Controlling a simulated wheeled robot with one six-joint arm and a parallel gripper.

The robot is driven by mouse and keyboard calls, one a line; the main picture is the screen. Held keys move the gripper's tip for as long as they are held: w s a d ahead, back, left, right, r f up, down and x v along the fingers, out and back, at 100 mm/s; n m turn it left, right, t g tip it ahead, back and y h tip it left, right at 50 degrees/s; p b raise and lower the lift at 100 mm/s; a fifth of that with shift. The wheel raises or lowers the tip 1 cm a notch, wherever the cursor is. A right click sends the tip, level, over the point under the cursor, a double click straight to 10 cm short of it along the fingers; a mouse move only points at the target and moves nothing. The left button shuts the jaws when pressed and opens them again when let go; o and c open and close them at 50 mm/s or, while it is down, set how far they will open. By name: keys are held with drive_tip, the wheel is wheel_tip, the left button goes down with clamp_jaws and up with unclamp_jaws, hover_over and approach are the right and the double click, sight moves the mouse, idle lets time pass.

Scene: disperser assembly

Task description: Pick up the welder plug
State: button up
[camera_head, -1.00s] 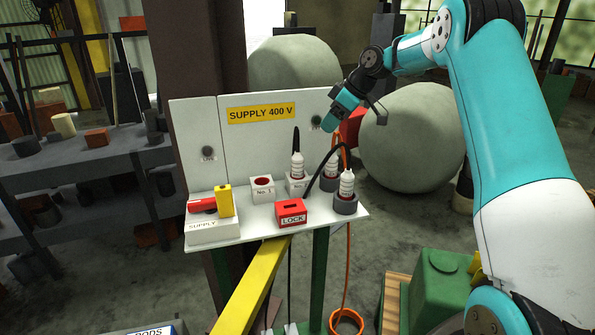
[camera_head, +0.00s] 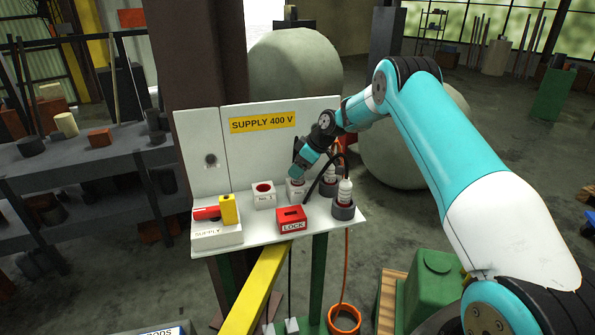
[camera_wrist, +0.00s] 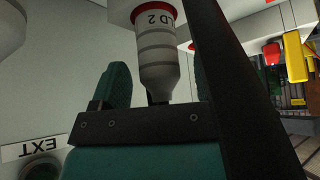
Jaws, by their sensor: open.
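In the wrist view a white plug (camera_wrist: 157,52) with grey bands and a red collar stands between the teal finger pads; its partly visible label ends in "LD 2". My gripper (camera_wrist: 158,76) is open around it, with a pad on each side. In the head view my gripper (camera_head: 297,176) is over the middle white socket (camera_head: 296,194) on the panel shelf and hides most of that plug. Another white plug (camera_head: 345,190) stands upright in a dark grey socket at the shelf's right end. A further plug (camera_head: 329,175) stands behind it, partly hidden.
An empty white socket (camera_head: 264,200) with a red opening is left of the gripper. A red LOCK box (camera_head: 291,219) sits in front. A supply box (camera_head: 216,236) with red and yellow parts is at the left. A black cable (camera_head: 318,180) arches close right of my gripper.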

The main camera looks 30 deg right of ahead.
drive_tip(key=shift+w+a+f, duration=0.15)
drive_tip(key=shift+w+f, duration=0.05)
drive_tip(key=shift+f, duration=0.35)
drive_tip(key=c, duration=1)
drive_tip(key=shift+c, duration=0.7)
drive_tip(key=shift+r, duration=0.15)
